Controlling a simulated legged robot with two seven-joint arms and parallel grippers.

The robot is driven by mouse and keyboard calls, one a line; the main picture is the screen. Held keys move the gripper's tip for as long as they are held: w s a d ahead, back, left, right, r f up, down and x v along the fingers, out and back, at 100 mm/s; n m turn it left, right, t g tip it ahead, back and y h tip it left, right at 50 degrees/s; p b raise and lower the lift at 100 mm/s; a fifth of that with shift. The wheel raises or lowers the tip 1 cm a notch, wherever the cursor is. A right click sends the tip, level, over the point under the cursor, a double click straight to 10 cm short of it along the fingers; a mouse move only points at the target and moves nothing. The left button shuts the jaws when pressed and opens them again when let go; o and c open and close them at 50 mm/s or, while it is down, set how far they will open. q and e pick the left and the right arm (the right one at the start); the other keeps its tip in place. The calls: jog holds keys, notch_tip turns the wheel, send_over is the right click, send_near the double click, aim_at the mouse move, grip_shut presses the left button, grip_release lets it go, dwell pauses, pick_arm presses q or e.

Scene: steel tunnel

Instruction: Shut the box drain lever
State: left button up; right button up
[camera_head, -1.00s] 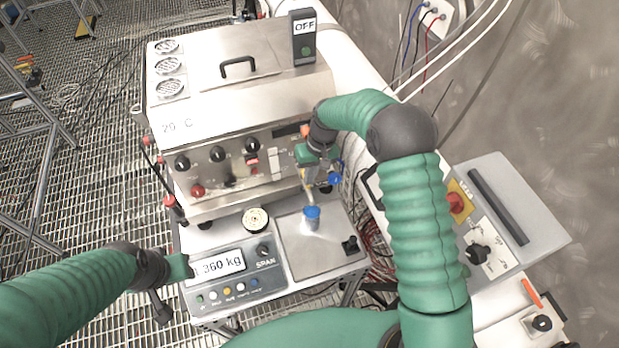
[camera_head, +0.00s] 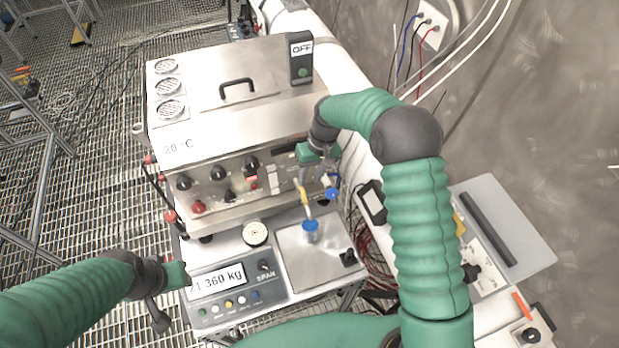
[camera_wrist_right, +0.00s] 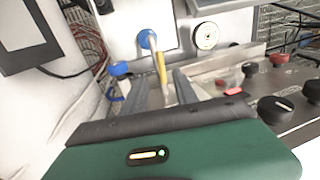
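A yellow bar (camera_head: 302,190), seemingly the drain lever, points down beside the pipe. It also shows in the right wrist view (camera_wrist_right: 161,68). My right gripper (camera_head: 312,172) is at the box's front right corner and partly hides the valve. In the right wrist view its two grey fingers (camera_wrist_right: 160,90) are apart, with the yellow bar between or just beyond them; contact is unclear. My left gripper (camera_head: 180,275) is by the scale display, its fingers unclear.
A blue knob (camera_head: 332,194) sits just right of the yellow bar. The scale (camera_head: 235,285) and a round gauge (camera_head: 256,233) are below the box front. Several black knobs line the box front. A panel (camera_head: 490,235) stands on the right.

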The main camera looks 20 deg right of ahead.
notch_tip(320, 180, up, 12)
jog(key=d+p, duration=0.2)
jog(key=p, duration=0.6)
jog(key=shift+d, duration=0.3)
jog(key=shift+s+r, duration=0.1)
jog(key=shift+r, duration=0.05)
jog(key=d+r+b, duration=0.3)
jog(key=r+b, duration=0.1)
jog(key=r, duration=1.2)
jog(key=shift+d+r+b, duration=0.15)
jog(key=shift+r+b, duration=0.05)
jog(key=shift+b, duration=0.1)
